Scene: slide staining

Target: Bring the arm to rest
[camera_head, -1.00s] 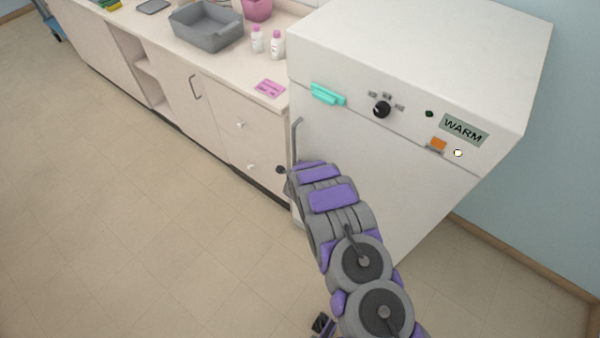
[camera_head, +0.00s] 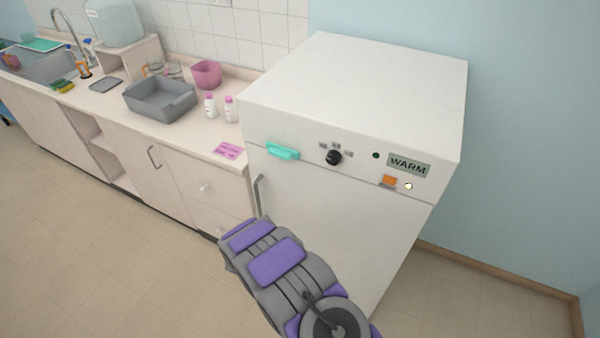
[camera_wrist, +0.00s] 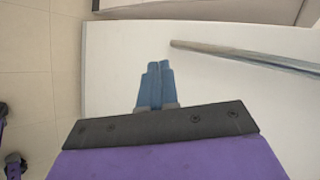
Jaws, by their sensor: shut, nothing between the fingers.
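My gripper (camera_wrist: 154,82) shows in the wrist view with its two blue fingers together and nothing between them. It is in front of the white door of the warming cabinet (camera_wrist: 115,70), beside the grey bar handle (camera_wrist: 240,55), and looks apart from it. In the head view my purple and grey arm (camera_head: 277,262) reaches up from the bottom towards the cabinet (camera_head: 350,95). The gripper itself is hidden there behind the arm. The cabinet door looks shut, with its handle (camera_head: 257,195) at its left edge.
A counter (camera_head: 125,125) with drawers runs left of the cabinet. It holds a grey basin (camera_head: 160,100), a pink container (camera_head: 206,74), two white bottles (camera_head: 229,109) and a pink card (camera_head: 228,151). The floor (camera_head: 90,250) in front is clear.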

